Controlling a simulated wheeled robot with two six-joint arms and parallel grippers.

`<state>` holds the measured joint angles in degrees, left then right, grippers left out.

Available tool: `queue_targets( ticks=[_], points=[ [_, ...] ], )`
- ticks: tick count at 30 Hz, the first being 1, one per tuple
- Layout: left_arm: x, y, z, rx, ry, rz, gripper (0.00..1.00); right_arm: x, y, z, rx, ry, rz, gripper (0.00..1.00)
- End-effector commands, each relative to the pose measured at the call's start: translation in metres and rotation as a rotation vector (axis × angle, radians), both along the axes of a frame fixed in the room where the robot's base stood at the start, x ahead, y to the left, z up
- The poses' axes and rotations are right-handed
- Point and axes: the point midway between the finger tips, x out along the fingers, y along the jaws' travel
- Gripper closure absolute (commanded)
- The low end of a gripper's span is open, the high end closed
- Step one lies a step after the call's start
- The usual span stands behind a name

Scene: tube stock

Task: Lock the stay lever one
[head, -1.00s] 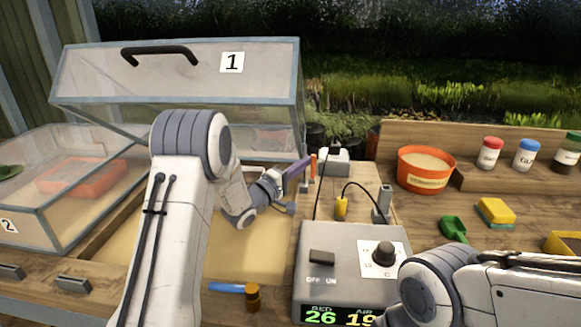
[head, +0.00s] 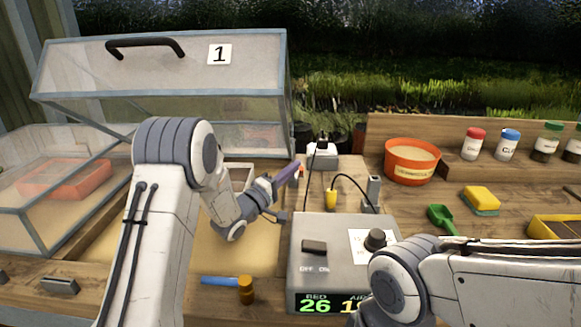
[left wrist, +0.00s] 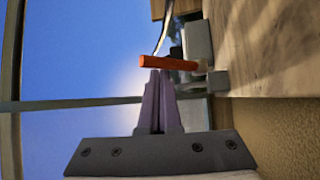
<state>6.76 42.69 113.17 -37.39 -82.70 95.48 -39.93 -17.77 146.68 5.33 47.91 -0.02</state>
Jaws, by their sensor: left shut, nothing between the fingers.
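The lid of frame 1 (head: 158,78) is raised, with a number 1 label and a black handle. An orange lever (left wrist: 168,62), which looks like stay lever one, lies across just beyond my left fingertips in the left wrist view, its right end by a grey bracket (left wrist: 218,82). In the head view only a little orange (head: 301,169) shows behind the fingers. My left gripper (head: 292,172) has purple fingers, shut and empty, at the right side of frame 1. Its tips (left wrist: 155,72) are touching or very close to the lever; I cannot tell which. My right gripper is out of view.
A grey control box (head: 336,250) with a display stands right of the left gripper. A blue-handled mallet (head: 222,282) lies in front. An orange pot (head: 411,168), a yellow sponge (head: 481,198) and a green scoop (head: 441,216) are at right. Frame 2 (head: 50,185) is at left.

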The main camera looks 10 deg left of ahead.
Motion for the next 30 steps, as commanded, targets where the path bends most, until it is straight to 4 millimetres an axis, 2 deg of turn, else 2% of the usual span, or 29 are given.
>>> queue_targets(
  ticks=[8,21,25,30],
  points=[
    [-0.005,0.009,-0.001,0.000,0.000,0.008,1.00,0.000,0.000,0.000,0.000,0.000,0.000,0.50],
    [-0.072,0.046,-0.019,-0.001,0.003,0.005,1.00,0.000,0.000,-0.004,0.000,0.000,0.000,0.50],
    [-0.083,0.051,-0.021,0.000,0.002,0.002,1.00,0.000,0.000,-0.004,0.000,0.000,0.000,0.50],
    [-0.088,0.053,-0.022,0.000,0.000,0.000,1.00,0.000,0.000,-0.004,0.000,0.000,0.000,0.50]
  ],
)
